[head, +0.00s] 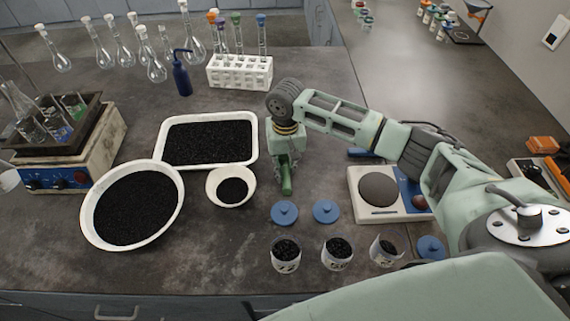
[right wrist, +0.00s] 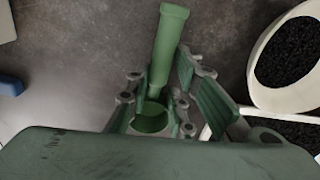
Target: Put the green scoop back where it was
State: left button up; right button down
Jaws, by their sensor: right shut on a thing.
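The green scoop (head: 287,185) is in my right gripper (head: 285,163), just right of the small white bowl in the head view. In the right wrist view the scoop's handle (right wrist: 168,45) points up and away, and its round cup sits between the fingers of my right gripper (right wrist: 160,95). The gripper is shut on the scoop. I cannot tell whether the scoop touches the bench. My left gripper is not in view.
The small bowl (head: 249,196), white tray (head: 163,161) and large round pan (head: 94,215) hold black grains. Blue lids (head: 284,213) and several filled cups (head: 286,264) stand in front. A balance (head: 364,212) is right; a tube rack (head: 240,83) is behind.

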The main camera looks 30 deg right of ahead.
aim_at(285, 167)
jog(key=shift+f, duration=0.15)
jog(key=c, duration=1.5)
grip_release()
jog(key=shift+c, duration=0.2)
notch_tip(285, 167, up, 12)
jog(key=shift+b, duration=0.4)
